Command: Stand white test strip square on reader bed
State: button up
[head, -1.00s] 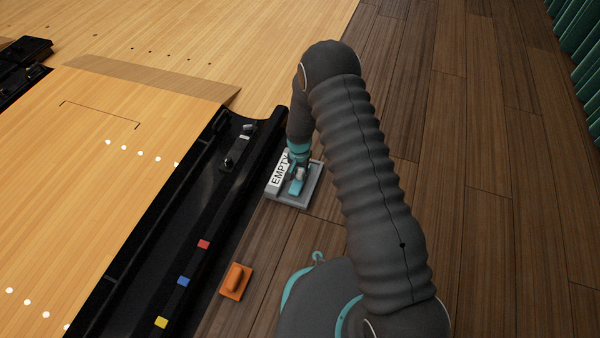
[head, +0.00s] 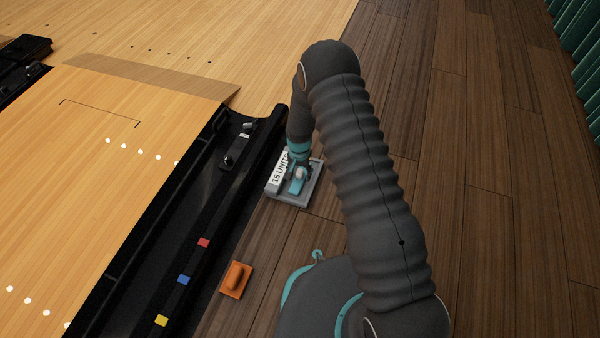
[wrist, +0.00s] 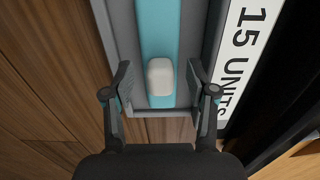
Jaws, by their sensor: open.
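The white test strip shows in the wrist view as a small rounded white block (wrist: 160,74) on a teal band of the grey reader bed (wrist: 122,28). It looks in line with the band. My gripper (wrist: 161,88) is open, with one finger on each side of the white block and a visible gap at both sides. In the head view the reader (head: 313,186) lies on the floor beside the black channel, and my gripper (head: 299,166) is low over it, partly hiding the bed. The reader's white display (head: 279,169) reads "15 UNITS".
A black ball-return channel (head: 165,235) runs along the reader's left, with red (head: 203,243), blue (head: 183,280) and yellow (head: 161,321) squares. An orange block (head: 236,280) lies on the floor nearer me. The wood floor to the right is clear.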

notch_tip(320, 180, up, 12)
dwell(0.5)
